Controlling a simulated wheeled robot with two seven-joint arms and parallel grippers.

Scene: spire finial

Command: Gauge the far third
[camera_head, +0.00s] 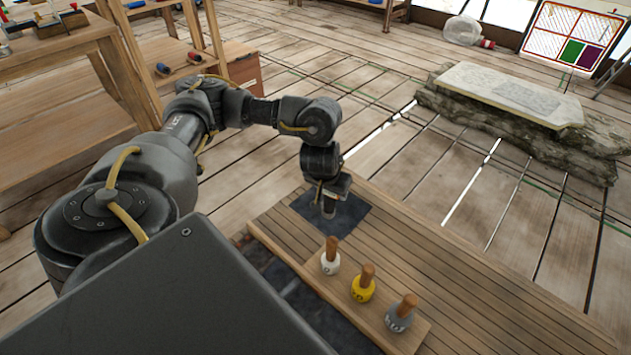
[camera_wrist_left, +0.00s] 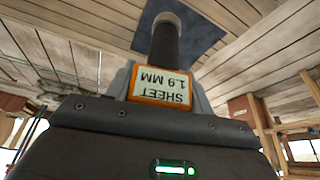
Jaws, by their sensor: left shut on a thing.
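My left gripper (camera_head: 329,192) is shut on a gauge with a dark cylindrical body (camera_wrist_left: 165,48). Its orange-framed display (camera_wrist_left: 160,85) reads "SHEET 1.9 MM", upside down in the left wrist view. The gauge's lower end (camera_head: 328,210) is at a dark square sheet (camera_head: 352,212) at the far end of the planked platform; whether it touches cannot be told for sure. The sheet also shows in the left wrist view (camera_wrist_left: 200,38). The fingers are largely hidden. My right gripper is not in view.
White (camera_head: 329,266), yellow (camera_head: 363,291) and grey (camera_head: 399,320) wooden-handled pieces stand in a row on a wooden strip (camera_head: 290,262) nearer me. A stone slab (camera_head: 500,92) lies on the right. A workbench (camera_head: 60,55) stands left. Floor between platform and slab is clear.

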